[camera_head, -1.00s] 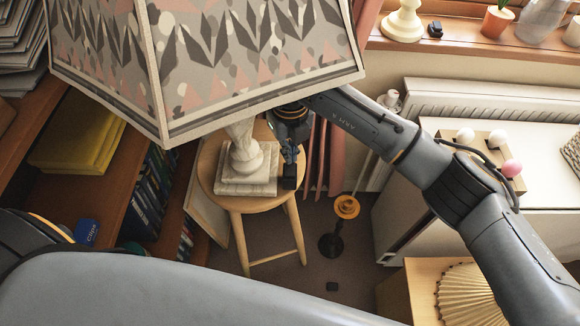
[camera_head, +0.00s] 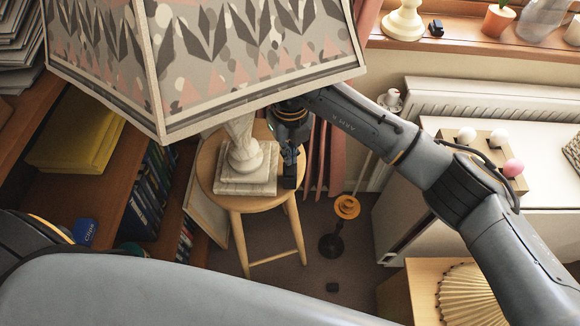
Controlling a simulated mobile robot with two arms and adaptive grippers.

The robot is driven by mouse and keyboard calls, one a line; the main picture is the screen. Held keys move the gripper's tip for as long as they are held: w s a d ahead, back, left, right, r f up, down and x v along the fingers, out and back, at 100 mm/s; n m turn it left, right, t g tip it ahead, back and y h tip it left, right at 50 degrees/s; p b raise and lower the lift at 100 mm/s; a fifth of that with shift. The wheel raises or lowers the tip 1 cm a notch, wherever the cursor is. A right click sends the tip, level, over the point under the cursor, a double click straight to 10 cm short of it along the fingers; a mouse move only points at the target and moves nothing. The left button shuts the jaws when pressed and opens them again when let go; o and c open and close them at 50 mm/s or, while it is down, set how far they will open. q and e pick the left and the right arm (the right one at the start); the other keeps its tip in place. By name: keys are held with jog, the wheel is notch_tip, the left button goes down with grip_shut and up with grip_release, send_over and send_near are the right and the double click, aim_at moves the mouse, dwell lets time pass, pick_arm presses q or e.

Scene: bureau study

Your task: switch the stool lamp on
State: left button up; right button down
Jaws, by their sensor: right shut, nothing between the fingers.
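The stool lamp has a large patterned shade (camera_head: 210,60) and a white marble base (camera_head: 246,172). It stands on a round wooden stool (camera_head: 240,203). The underside of the shade and any bulb are hidden, and I cannot see a lit glow. My right gripper (camera_head: 289,180) points down just right of the marble base, low over the stool top. It is shut and holds nothing. Whether it touches the base or a switch there I cannot tell. My left arm crosses the bottom of the view, but its gripper is out of view.
A bookcase with yellow folders (camera_head: 75,140) and books (camera_head: 150,195) stands on the left. A dark stand with an orange top (camera_head: 346,207) is on the floor right of the stool. A white cabinet (camera_head: 450,195) and radiator (camera_head: 480,103) are on the right.

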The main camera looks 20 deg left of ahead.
jog(key=shift+f+b, duration=0.6)
jog(key=shift+f, duration=0.15)
jog(key=shift+r, duration=0.2)
jog(key=shift+r+p, duration=0.55)
jog(key=shift+r, duration=0.05)
jog(key=shift+r+p, duration=1.35)
jog(key=shift+r, duration=1.45)
